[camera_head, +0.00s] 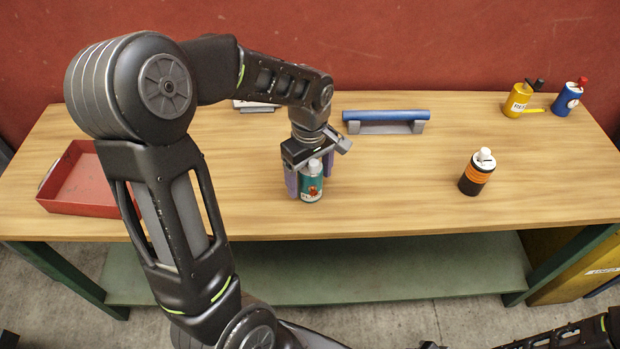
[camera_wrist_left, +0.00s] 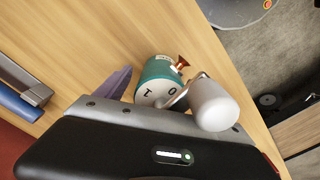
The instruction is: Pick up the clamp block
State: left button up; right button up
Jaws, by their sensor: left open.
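No part is plainly marked as the clamp block. A blue bar (camera_head: 386,115) on a grey support (camera_head: 385,128) lies behind and to the right of the gripper. A flat grey-white item (camera_head: 254,106) is partly hidden behind my left arm.
A red tray (camera_head: 78,185) sits at the table's left end. My right arm shows at lower right.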

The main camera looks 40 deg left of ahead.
dwell(0.5)
pick_arm(q)
jog(key=c, duration=1.6)
jog(key=shift+r, duration=0.15)
notch_tip(320, 180, up, 10)
jog(key=shift+f, duration=0.1)
